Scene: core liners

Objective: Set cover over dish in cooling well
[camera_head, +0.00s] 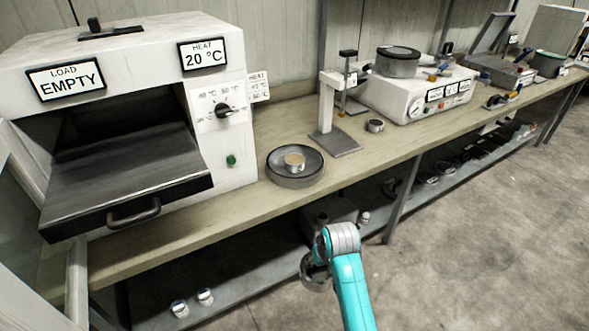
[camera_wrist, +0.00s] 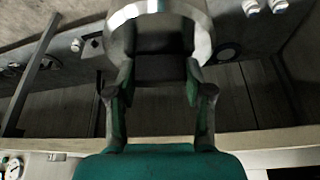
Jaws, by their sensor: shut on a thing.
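A round grey metal well (camera_head: 281,180) sits on the bench to the right of the oven. A small pale dish (camera_head: 295,161) stands inside it, uncovered. My gripper (camera_wrist: 160,72) is shut on a round, silvery metal piece (camera_wrist: 202,22), which looks like the cover. Its curved rim shows at the top of the wrist view, and its far side is cut off. In the head view, my wrist covers most of the gripper, which appears low in front of the bench, apart from the well. A dark curved part shows there, but I cannot tell whether it is cover or gripper.
The white oven (camera_head: 235,135) has its front tray (camera_head: 130,185) out at the left. A stand (camera_head: 335,145) and a small ring (camera_head: 375,125) are right of the well. Two small cans (camera_head: 205,296) sit on the lower shelf. Open floor lies at right.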

